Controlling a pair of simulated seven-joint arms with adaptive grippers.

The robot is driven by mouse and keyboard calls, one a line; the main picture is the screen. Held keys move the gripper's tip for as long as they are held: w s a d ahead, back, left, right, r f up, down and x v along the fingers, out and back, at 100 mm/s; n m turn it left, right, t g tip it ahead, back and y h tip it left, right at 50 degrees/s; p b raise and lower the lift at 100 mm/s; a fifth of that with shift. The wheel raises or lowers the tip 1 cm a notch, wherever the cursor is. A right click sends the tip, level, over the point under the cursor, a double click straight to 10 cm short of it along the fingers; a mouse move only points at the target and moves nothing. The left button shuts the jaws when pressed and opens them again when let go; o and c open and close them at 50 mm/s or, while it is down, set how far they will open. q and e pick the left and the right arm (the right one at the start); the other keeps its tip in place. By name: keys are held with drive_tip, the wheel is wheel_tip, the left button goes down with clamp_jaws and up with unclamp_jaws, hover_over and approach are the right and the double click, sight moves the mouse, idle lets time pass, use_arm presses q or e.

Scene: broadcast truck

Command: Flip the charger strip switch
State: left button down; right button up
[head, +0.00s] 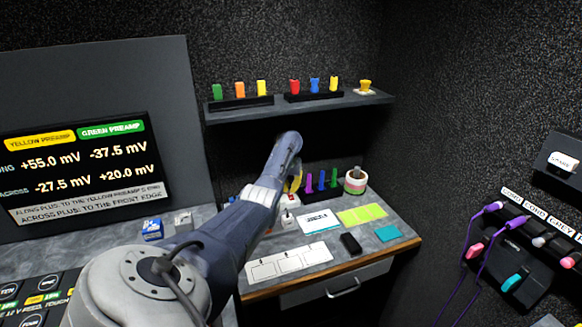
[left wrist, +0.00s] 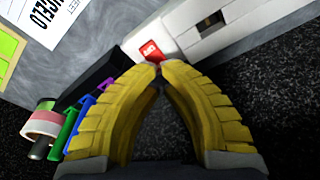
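The white charger strip (left wrist: 200,40) runs diagonally across the top of the left wrist view. Its red rocker switch (left wrist: 151,50) is near the strip's left end. In the head view the strip (head: 288,203) is small and partly hidden by my left arm, with a red spot on it. My left gripper (left wrist: 158,67) has its yellow fingertips together, just at the near edge of the switch; I cannot tell whether they touch it. Nothing clear shows between them. In the head view the gripper (head: 294,188) is over the back of the desk. My right gripper is not in view.
Coloured markers (head: 321,180) in a black holder and tape rolls (head: 355,181) stand right of the gripper. A shelf (head: 300,106) hangs above. Cards, sticky notes (head: 362,214) and a black device (head: 350,243) lie on the desk in front.

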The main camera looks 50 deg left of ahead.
sight(290, 194)
use_arm(q)
drive_tip(key=shift+f, duration=1.5)
idle(0.9)
drive_tip(key=shift+r, duration=3.55)
